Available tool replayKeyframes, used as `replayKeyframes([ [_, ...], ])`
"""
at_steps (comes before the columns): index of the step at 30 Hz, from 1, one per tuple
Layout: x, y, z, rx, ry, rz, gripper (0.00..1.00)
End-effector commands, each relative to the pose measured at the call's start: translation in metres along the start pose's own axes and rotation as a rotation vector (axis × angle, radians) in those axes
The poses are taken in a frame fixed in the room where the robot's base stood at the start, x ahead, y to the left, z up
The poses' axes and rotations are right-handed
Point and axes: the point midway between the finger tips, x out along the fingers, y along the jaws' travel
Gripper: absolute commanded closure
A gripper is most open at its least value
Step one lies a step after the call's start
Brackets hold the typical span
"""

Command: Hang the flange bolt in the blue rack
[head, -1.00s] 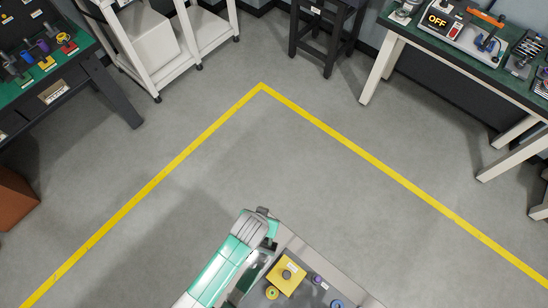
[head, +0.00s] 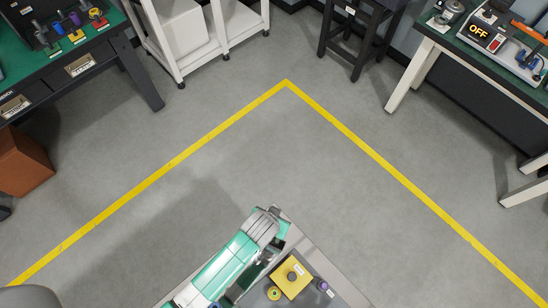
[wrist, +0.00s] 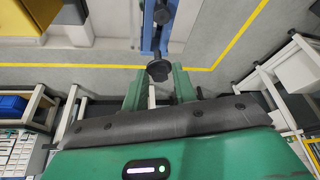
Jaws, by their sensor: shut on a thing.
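In the wrist view, my gripper (wrist: 159,88) shows two green fingers with a dark, round-headed piece between them, which looks like the flange bolt (wrist: 158,71). The fingers are shut on it. Its far end is hard to make out. A blue upright piece (wrist: 147,38) shows behind and above the bolt; I cannot tell whether it is the blue rack or whether the bolt touches it. In the head view, a small blue item (head: 58,29) stands among coloured holders on the left table; I cannot tell whether it is the rack.
The green-topped left table (head: 28,68) has dark drawers. A white shelf unit (head: 222,40), a dark stool (head: 345,45) and a right bench (head: 452,45) line the walls. A brown box (head: 22,162) stands at left.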

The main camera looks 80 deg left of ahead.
Motion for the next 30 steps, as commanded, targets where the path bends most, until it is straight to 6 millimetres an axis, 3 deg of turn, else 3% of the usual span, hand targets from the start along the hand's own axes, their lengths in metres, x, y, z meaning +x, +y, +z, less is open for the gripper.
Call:
replayKeyframes([
  [30, 0.019, 0.000, 0.008, 0.000, 0.000, 0.000, 0.95],
])
